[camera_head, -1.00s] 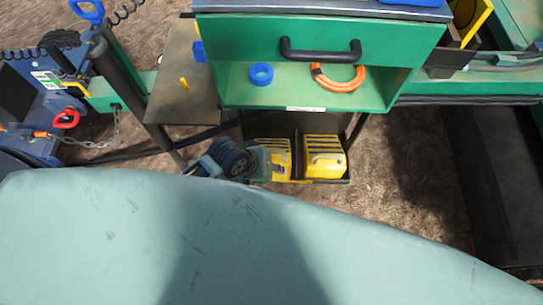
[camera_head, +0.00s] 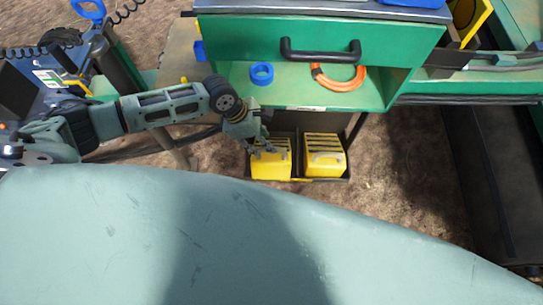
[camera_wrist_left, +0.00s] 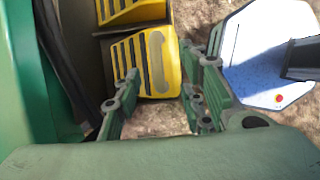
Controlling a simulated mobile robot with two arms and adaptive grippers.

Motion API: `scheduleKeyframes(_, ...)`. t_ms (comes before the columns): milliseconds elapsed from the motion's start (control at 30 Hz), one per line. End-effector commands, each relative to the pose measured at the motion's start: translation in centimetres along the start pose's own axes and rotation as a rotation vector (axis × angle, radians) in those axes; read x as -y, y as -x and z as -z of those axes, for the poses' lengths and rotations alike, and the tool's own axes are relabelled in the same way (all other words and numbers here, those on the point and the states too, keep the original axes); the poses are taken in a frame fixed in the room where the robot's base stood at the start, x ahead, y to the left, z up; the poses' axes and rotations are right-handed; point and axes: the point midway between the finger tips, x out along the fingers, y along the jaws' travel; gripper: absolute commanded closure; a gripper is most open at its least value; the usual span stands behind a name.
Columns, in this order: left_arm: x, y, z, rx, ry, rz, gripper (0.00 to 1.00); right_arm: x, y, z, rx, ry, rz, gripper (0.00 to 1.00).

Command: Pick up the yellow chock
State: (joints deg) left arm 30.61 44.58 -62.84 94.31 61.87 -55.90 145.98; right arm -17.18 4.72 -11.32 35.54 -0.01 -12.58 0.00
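Two yellow chocks with dark slots sit side by side in a black holder (camera_head: 348,172) under the green workbench. My left gripper (camera_head: 262,148) is over the back of the left yellow chock (camera_head: 271,167), partly covering it. The right yellow chock (camera_head: 325,160) is uncovered. In the left wrist view, my left gripper (camera_wrist_left: 160,66) is open, with its green fingers apart on either side of the nearer yellow chock (camera_wrist_left: 147,66). I cannot tell whether they touch it. The other yellow chock (camera_wrist_left: 128,10) is at the top edge. My right gripper is not in view.
The green workbench (camera_head: 235,92) stands just behind and above the holder, with a black-handled drawer (camera_head: 250,40). Its shelf holds a blue ring (camera_head: 261,73) and an orange ring (camera_head: 338,84). Bare ground (camera_head: 405,185) lies right of the holder.

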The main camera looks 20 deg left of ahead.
Motion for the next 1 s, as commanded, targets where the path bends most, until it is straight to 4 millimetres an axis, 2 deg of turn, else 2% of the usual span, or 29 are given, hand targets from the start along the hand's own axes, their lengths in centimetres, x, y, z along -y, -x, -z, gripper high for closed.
scheduleKeyframes(500,-0.6,-6.6,0.7,0.001,-0.003,-0.001,0.62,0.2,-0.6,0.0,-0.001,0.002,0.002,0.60)
scheduleKeyframes(767,-0.6,-6.9,0.7,0.001,-0.004,-0.001,0.62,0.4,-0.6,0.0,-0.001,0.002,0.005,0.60)
scheduleKeyframes(1000,-0.6,-6.9,0.7,0.001,-0.004,-0.001,0.82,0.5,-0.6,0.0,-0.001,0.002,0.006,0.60)
